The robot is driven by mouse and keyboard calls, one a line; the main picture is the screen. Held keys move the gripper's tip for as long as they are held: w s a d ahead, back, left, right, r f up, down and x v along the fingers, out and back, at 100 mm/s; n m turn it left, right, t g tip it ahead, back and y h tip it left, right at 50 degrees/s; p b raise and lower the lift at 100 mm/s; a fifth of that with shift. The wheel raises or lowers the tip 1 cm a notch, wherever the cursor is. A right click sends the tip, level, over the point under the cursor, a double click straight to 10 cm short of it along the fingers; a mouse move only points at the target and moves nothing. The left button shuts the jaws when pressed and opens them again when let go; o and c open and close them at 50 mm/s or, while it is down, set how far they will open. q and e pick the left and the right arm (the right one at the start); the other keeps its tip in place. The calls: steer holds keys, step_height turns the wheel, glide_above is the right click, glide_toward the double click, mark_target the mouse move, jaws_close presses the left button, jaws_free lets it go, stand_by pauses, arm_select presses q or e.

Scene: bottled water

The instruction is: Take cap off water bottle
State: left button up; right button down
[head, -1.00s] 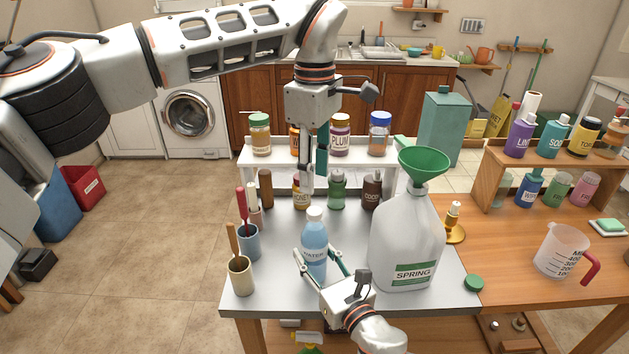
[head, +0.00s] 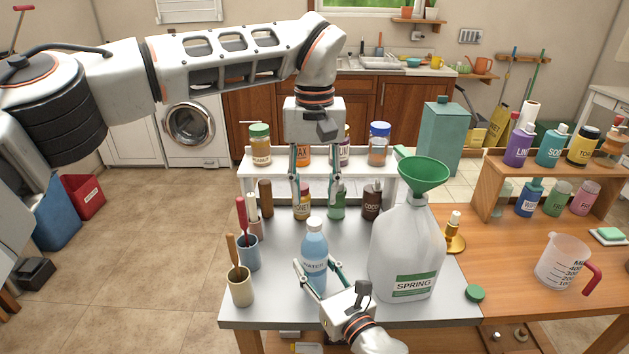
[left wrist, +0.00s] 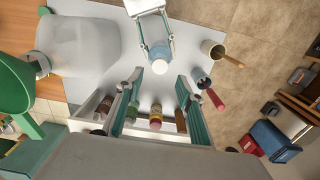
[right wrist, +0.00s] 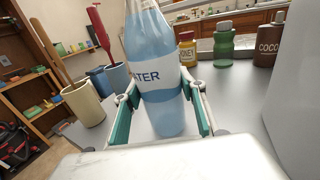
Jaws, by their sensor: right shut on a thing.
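The blue water bottle (head: 314,248) stands upright on the grey table, with its white cap (head: 314,223) on top. My right gripper (head: 324,282) is shut on the bottle's lower body from the front. In the right wrist view, its fingers lie on both sides of the bottle (right wrist: 158,85). My left gripper (head: 315,205) hangs above and behind the bottle, pointing down, with its fingers spread and nothing between them. In the left wrist view, the white cap (left wrist: 160,67) shows from above, beyond the open fingers.
A large jug marked SPRING (head: 408,250) with a green funnel (head: 424,174) stands close right of the bottle. Cups with utensils (head: 240,288) stand to the left. A white shelf (head: 268,168) with several jars is behind. A green cap (head: 475,293) lies at the right.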

mark_target(314, 221)
arm_select(q)
steer(key=shift+f, duration=3.15)
